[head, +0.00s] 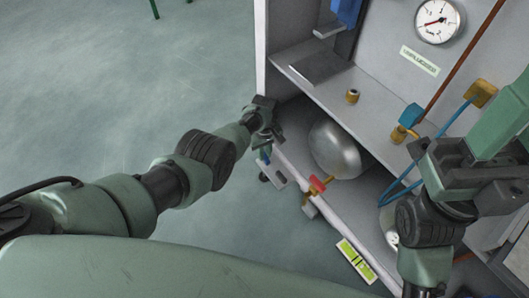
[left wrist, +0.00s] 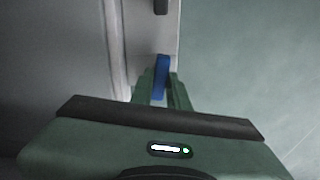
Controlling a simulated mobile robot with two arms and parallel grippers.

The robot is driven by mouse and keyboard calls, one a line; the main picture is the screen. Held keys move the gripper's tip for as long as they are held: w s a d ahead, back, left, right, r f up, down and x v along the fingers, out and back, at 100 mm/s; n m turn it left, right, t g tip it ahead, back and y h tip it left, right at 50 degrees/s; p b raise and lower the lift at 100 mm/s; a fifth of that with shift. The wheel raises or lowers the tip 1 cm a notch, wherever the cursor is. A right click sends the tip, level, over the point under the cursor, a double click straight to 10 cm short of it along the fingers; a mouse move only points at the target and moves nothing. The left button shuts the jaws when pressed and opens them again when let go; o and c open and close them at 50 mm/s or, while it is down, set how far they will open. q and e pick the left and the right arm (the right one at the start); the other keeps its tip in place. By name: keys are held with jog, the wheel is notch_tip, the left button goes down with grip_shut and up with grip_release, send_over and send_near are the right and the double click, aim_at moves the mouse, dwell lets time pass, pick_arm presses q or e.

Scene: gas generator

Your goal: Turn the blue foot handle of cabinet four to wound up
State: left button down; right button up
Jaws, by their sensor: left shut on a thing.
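The blue foot handle (left wrist: 161,75) stands between the green fingers of my left gripper (left wrist: 160,92) in the left wrist view, beside the cabinet's pale edge. The fingers are shut on it. In the head view my left gripper (head: 263,143) is at the cabinet's lower front left corner, and a small blue part of the handle (head: 265,157) shows beneath it. The fingers and the arm hide most of the handle there. My right gripper (head: 503,118) is at the right of the head view, in front of the cabinet; its fingertips cannot be made out clearly.
The cabinet's lower shelf (head: 385,113) holds a brass fitting (head: 352,96) and a blue-topped valve (head: 410,115). A silver tank (head: 336,149) sits below. A red-handled valve (head: 320,184) sticks out at the front. A pressure gauge (head: 437,21) is above.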

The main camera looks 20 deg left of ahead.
pick_arm(q)
jog(key=shift+n, duration=0.8)
jog(key=c, duration=1.4)
grip_release()
jog(key=shift+o, duration=0.2)
jog(key=shift+r, duration=0.1)
